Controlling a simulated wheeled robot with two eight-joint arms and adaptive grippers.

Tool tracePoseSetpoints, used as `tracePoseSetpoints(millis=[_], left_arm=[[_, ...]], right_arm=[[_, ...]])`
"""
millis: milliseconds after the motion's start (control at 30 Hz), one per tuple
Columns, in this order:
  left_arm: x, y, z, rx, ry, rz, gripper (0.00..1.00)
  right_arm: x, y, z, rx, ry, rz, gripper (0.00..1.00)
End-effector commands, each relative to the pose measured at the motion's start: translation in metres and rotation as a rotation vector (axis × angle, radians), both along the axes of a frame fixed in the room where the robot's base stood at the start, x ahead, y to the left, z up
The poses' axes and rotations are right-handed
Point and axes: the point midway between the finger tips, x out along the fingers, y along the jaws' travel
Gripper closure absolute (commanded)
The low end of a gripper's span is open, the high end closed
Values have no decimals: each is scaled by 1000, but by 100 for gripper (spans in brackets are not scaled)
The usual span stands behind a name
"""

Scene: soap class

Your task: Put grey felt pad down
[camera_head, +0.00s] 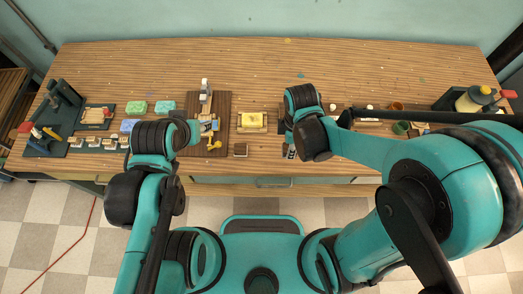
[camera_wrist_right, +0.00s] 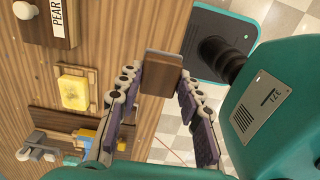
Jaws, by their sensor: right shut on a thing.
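My right gripper (camera_wrist_right: 158,78) is shut on a small brown block (camera_wrist_right: 160,72), held between its fingertips near the table's front edge in the wrist view. A similar small brown block (camera_head: 240,150) lies on the table left of that gripper. My left gripper (camera_head: 203,128) is over the brown board (camera_head: 224,104), and its fingers are too small to read.
A yellow soap (camera_head: 252,119) sits on a wooden tray, also in the wrist view (camera_wrist_right: 73,92). A block marked PEAR (camera_wrist_right: 60,20) stands beyond it. Green soaps (camera_head: 136,107), small blocks and a dark stand (camera_head: 62,105) are at left. Bottles (camera_head: 473,99) are at right. The table's back is clear.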

Motion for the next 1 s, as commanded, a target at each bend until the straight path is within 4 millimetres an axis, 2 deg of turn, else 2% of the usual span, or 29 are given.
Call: tracePoseSetpoints(millis=[33,200,400,600,833,1000], left_arm=[[0,0,-8,0,0,0,60],[0,0,-20,0,0,0,60],[0,0,-28,0,0,0,60],[0,0,-31,0,0,0,60],[0,0,-45,0,0,0,60],[0,0,-44,0,0,0,60]], right_arm=[[6,12,-11,0,0,6,88],[25,50,-37,0,0,6,88],[41,80,-55,0,0,3,88],[44,88,-64,0,0,0,88],[44,87,-97,0,0,0,88],[44,87,-99,0,0,0,88]])
